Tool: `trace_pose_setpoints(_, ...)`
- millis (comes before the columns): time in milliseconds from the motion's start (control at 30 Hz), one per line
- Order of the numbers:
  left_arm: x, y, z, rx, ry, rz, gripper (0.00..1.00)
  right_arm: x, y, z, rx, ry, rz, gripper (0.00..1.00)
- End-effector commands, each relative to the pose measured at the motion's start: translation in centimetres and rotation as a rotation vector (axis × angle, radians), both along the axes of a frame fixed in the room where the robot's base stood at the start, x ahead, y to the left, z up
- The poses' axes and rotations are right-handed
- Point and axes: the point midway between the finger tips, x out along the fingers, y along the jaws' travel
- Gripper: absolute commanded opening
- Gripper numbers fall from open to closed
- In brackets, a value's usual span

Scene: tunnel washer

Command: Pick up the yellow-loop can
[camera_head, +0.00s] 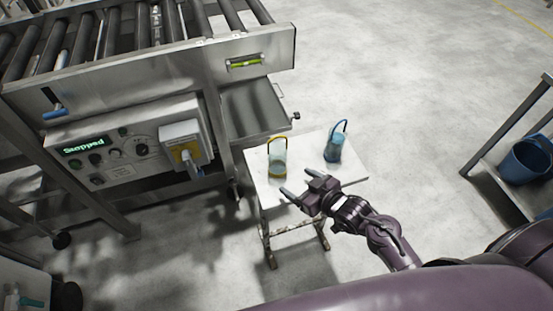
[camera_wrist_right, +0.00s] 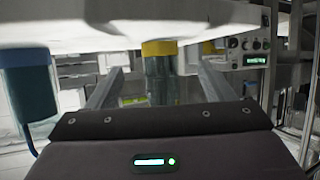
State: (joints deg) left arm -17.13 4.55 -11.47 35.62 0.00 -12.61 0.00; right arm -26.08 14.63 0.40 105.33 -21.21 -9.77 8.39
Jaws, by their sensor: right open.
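The yellow-loop can (camera_head: 278,165) is a clear, greenish can with an upright yellow loop handle. It stands upright on a small white table (camera_head: 262,190). My right gripper (camera_head: 294,183) is open and empty, at the near right side of this can. In the right wrist view the can (camera_wrist_right: 161,82) with its yellow band shows ahead, between the two spread fingers (camera_wrist_right: 160,85). I cannot tell whether either finger touches it. My left gripper is not in view.
A blue-loop can (camera_head: 333,150) stands to the right on the same table; it also shows at the left in the right wrist view (camera_wrist_right: 32,90). A roller machine with a control panel (camera_head: 110,150) stands left. A shelf with a blue bucket (camera_head: 525,160) is right.

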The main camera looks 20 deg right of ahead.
Motion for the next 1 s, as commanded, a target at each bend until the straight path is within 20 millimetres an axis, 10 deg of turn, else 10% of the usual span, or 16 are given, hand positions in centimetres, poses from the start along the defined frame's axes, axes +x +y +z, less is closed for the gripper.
trace_pose_setpoints(1000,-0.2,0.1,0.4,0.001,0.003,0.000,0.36,6.8,2.8,-2.8,0.029,-0.033,0.014,0.74)
